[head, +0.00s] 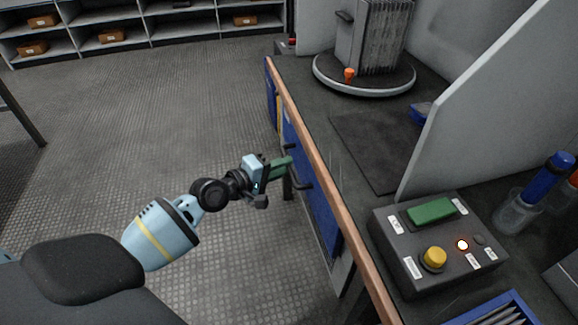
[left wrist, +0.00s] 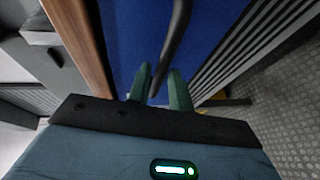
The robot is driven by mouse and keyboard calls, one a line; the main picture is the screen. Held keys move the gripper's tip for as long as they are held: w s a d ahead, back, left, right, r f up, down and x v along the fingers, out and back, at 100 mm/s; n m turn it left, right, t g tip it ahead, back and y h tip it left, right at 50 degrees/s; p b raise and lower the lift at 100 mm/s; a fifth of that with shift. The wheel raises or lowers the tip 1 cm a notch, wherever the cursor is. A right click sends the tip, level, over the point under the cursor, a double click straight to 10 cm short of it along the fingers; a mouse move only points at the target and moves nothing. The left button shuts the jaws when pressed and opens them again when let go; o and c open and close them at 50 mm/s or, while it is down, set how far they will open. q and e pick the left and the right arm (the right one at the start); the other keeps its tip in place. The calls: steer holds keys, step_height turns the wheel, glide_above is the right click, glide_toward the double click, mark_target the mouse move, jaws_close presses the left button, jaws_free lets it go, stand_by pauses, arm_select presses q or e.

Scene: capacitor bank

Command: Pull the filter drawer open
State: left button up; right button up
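Blue drawer fronts (head: 322,222) are set under the workbench's wooden edge in the head view. I cannot read a label naming the filter drawer. A blue front (left wrist: 225,30) fills the middle of the left wrist view, with a dark bar handle (left wrist: 179,30) standing off it. My left gripper (head: 287,162) is at this front, beside the handle. Its green fingers (left wrist: 160,82) are apart, and the handle's near end shows in line with the gap between them. I cannot tell whether they touch it. My right gripper is not in view.
The bench's wooden edge (head: 318,160) runs above the drawers. On top are a grey control box (head: 400,222) with a yellow knob and a round turntable (head: 365,88). Shelves (head: 130,22) stand at the back. The floor (head: 150,120) left of the bench is clear.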

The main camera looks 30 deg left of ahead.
arm_select(q)
steer(key=shift+x, duration=1.2)
steer(key=shift+c, duration=0.4)
jaws_close()
